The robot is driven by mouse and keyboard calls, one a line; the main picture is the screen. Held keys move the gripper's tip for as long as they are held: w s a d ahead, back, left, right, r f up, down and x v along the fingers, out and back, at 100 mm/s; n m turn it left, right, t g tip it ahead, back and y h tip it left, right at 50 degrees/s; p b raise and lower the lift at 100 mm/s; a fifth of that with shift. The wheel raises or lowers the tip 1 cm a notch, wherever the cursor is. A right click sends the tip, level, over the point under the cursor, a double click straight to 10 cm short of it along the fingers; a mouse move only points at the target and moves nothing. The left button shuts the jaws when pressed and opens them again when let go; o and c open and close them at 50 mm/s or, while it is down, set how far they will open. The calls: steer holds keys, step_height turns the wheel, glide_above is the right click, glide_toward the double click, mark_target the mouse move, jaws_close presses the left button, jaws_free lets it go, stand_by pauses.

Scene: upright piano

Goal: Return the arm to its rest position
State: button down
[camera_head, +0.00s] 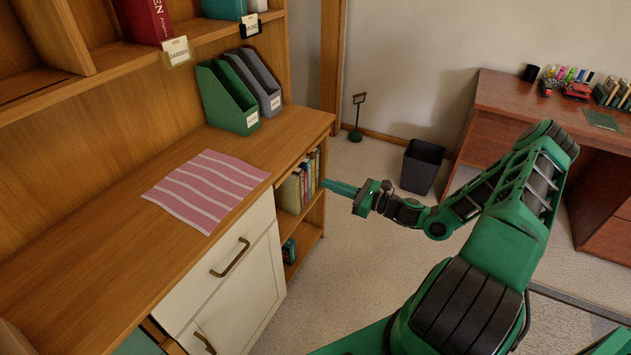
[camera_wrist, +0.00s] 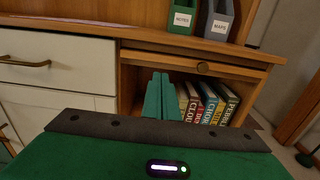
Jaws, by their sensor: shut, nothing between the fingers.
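My green arm reaches out from the lower right in the head view, with its elbow raised at the right. My gripper (camera_head: 341,188) points left toward the open shelf of the wooden cabinet (camera_head: 290,150). In the wrist view my gripper (camera_wrist: 159,76) shows as two teal fingers side by side, shut and empty. Behind the fingers is the cabinet's open shelf with several upright books (camera_wrist: 207,103). Whether the fingertips are clear of the shelf's front edge is hard to tell.
A pink striped cloth (camera_head: 208,188) and two file holders, green (camera_head: 226,98) and grey (camera_head: 257,82), rest on the cabinet top. A dark bin (camera_head: 422,167) stands on the floor beyond my gripper. A reddish desk (camera_head: 500,95) is at the right. Carpet between is open.

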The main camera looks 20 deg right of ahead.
steer(key=shift+v, duration=1.25)
steer(key=s+a+n+g+h, duration=0.2)
steer(key=s+a+n+g, duration=0.2)
steer(key=s+n+g, duration=0.85)
steer(key=s+d+r+n+h, duration=0.2)
steer(key=s+r+n+h, duration=0.1)
steer(key=s+r, duration=0.4)
steer(key=s+d+r+n+g+h, duration=0.1)
steer(key=s+d+r+n+h, duration=0.2)
steer(key=s+r, duration=0.5)
steer(key=s+d+r+n+h, duration=0.2)
steer(key=s+r+n, duration=0.1)
steer(key=s+r, duration=0.5)
steer(key=shift+d+r+g+h, duration=0.25)
steer(key=shift+d+g+h, duration=0.05)
steer(key=shift+g+h, duration=0.1)
steer(key=shift+n, duration=0.25)
